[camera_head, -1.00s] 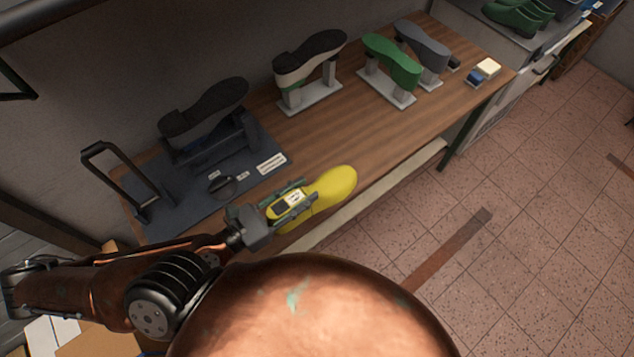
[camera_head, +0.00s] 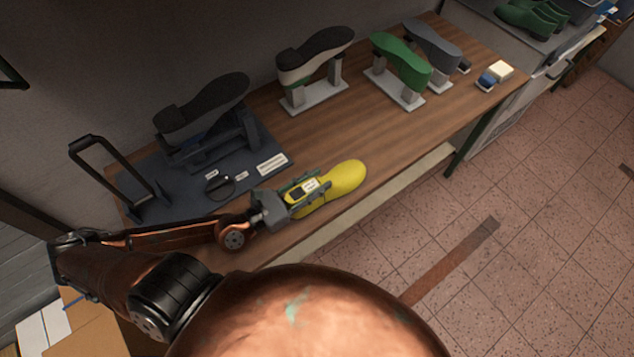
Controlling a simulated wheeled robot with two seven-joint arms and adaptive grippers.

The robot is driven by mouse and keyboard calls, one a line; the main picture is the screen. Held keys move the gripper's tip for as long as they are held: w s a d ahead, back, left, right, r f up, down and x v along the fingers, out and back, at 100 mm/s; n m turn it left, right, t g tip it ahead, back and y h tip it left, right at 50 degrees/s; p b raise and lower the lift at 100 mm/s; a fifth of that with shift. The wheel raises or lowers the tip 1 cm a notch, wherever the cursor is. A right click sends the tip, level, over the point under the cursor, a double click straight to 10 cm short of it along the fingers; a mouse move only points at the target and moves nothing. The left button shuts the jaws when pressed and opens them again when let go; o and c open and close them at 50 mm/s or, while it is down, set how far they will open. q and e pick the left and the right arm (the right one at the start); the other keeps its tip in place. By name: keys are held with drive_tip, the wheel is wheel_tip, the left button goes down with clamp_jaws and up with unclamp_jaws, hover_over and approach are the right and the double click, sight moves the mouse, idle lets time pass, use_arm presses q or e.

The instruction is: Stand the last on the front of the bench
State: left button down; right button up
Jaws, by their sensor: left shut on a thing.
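The yellow last (camera_head: 345,179) is at the front edge of the wooden bench (camera_head: 400,135), with its toe pointing to the right and away. My left gripper (camera_head: 304,192) is shut on the last at its heel end, where a small label shows between the fingers. I cannot tell whether the last touches the bench top or is just above it. My right gripper is not in view.
Behind stand a black sole on a dark stand (camera_head: 202,110), a black and white shoe (camera_head: 315,58), a green last (camera_head: 402,62) and a grey last (camera_head: 433,45). A dark mat (camera_head: 185,195) holds small items. Bare wood lies right of the yellow last.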

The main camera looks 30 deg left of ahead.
sight(287, 202)
use_arm(q)
drive_tip(key=shift+f, duration=0.4)
drive_tip(key=shift+f, duration=0.1)
drive_tip(key=c, duration=1.5)
unclamp_jaws()
drive_tip(key=v, duration=1.2)
drive_tip(key=shift+p, duration=0.35)
